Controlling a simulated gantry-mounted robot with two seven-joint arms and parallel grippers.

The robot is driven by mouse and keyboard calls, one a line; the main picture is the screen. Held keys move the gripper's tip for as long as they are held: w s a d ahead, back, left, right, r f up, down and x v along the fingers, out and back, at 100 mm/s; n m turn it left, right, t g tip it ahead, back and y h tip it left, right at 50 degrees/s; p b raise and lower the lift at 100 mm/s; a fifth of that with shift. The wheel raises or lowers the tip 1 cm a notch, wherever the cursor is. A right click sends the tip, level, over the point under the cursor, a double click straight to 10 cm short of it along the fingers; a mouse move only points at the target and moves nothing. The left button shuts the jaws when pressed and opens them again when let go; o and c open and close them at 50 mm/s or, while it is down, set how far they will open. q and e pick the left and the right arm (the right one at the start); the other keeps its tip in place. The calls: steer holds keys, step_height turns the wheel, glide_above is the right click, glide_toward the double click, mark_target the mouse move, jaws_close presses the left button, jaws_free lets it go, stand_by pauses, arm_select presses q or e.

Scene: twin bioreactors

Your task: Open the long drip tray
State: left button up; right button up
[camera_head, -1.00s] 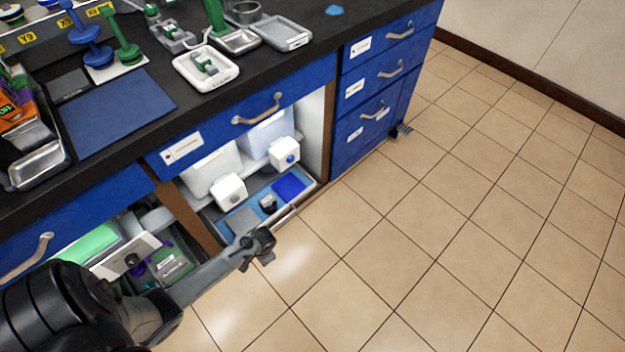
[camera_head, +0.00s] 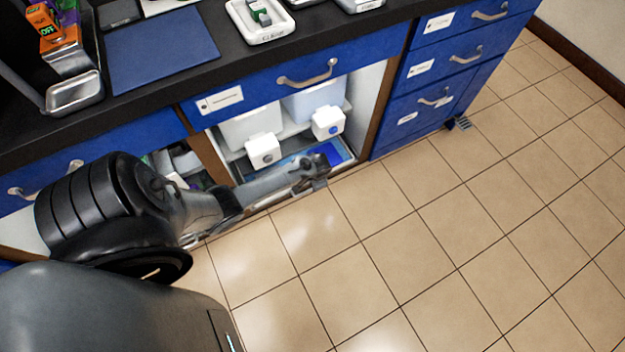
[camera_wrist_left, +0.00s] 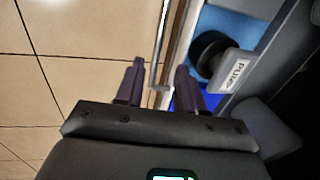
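The long drip tray (camera_head: 338,153) lies low in the open cabinet bay under the bench and has a blue inside. My left arm covers much of its front in the head view. My left gripper (camera_head: 316,180) is at the tray's front edge. In the left wrist view its two dark fingers (camera_wrist_left: 159,82) are apart. The tray's thin metal handle bar (camera_wrist_left: 158,55) runs between them, and I cannot tell whether either finger touches it. The tray's front rim (camera_wrist_left: 182,38) runs beside the bar. My right gripper is in neither view.
Two white containers with white taps (camera_head: 263,150) stand on a shelf above the tray. A blue drawer (camera_head: 280,85) with a curved handle is above the bay. A pump labelled block (camera_wrist_left: 238,70) sits in the tray. The tiled floor (camera_head: 420,240) in front is clear.

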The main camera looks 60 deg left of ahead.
arm_select(q)
steer(key=f+b, duration=0.2)
steer(key=f, duration=0.1)
steer(key=f+b, duration=0.1)
steer(key=shift+a+f, duration=0.35)
steer(key=shift+a, duration=0.05)
steer(key=shift+s, duration=0.1)
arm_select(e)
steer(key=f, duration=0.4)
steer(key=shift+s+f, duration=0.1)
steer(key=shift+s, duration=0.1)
arm_select(q)
steer(key=shift+s+d, duration=0.15)
steer(key=shift+c, duration=0.5)
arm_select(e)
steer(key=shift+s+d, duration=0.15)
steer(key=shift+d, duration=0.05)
arm_select(q)
jaws_close()
